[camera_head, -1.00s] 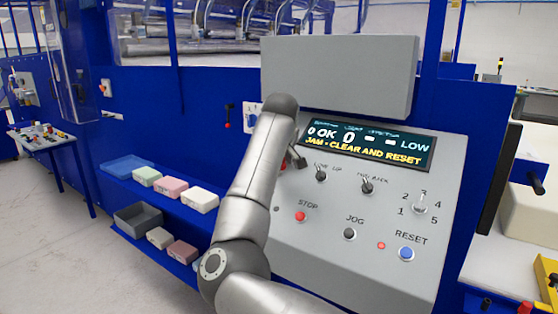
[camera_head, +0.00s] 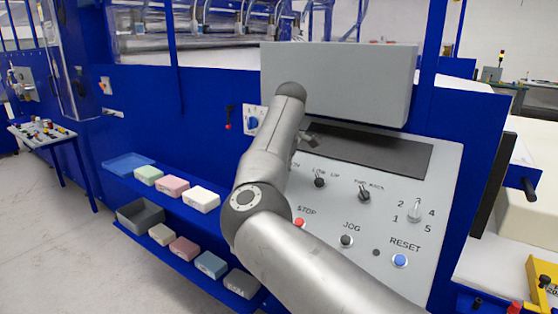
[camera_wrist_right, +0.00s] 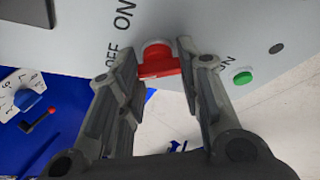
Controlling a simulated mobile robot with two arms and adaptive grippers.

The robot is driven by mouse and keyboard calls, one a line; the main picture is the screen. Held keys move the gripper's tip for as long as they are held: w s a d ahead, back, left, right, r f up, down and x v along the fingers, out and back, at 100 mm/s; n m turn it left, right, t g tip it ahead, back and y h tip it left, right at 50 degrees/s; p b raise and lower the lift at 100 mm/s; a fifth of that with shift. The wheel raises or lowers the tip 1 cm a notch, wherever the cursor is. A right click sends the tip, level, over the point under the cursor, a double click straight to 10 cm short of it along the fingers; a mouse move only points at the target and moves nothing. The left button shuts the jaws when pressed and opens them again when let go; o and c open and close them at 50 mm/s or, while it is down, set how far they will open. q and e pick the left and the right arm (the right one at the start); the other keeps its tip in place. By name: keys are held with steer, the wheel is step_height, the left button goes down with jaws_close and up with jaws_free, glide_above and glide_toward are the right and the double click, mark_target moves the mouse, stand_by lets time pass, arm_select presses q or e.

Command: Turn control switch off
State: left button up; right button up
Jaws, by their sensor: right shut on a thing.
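The control switch (camera_wrist_right: 160,63) is a red handle on a round base on the grey panel in the right wrist view, beside printed OFF and ON labels. My right gripper (camera_wrist_right: 163,88) is shut on its handle, with one finger on each side. In the head view my right arm hides the switch, and only a bit of the gripper (camera_head: 309,141) shows at the panel's upper left. The panel display (camera_head: 368,150) is dark and blank. My left gripper is in neither view.
The grey panel carries a red STOP button (camera_head: 299,223), a black JOG button (camera_head: 346,241), a blue RESET button (camera_head: 400,261) and knobs. A green button (camera_wrist_right: 243,77) shows in the right wrist view. Coloured blocks sit on blue shelves (camera_head: 167,222) at the left.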

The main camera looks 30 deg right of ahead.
steer(key=shift+n+p, duration=0.3)
steer(key=shift+n, duration=0.1)
steer(key=shift+g, duration=0.3)
steer(key=o, duration=1)
steer(key=shift+o, duration=0.2)
